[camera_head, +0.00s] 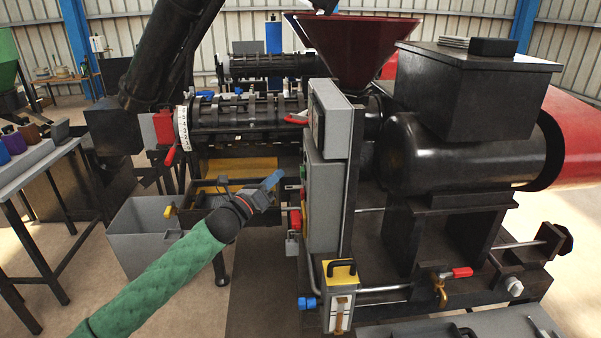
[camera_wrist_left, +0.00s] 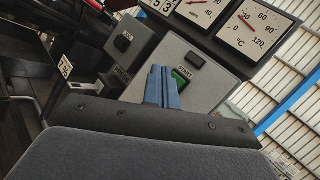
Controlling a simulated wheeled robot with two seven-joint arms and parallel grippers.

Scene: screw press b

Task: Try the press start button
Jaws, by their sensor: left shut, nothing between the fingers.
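The press control box (camera_head: 322,205) is a grey panel on the near side of the screw press. Its green start button (camera_wrist_left: 181,79) has a START label beside it in the left wrist view. A small green button (camera_head: 303,172) also shows at the box's left edge in the head view. My left gripper (camera_head: 275,178), on a green-sleeved arm, has its blue fingers shut and empty, pointing at the box's button side. In the left wrist view the closed fingertips (camera_wrist_left: 160,72) overlap the button's left part. I cannot tell whether they touch it. My right gripper is not in view.
Two dials (camera_wrist_left: 255,35) sit above the buttons. A red lever (camera_head: 170,155), a grey bin (camera_head: 140,235) and a padlock (camera_head: 292,245) are near the left arm. The black motor housing (camera_head: 465,150) and red hopper (camera_head: 345,45) stand behind. Open floor shows at lower left.

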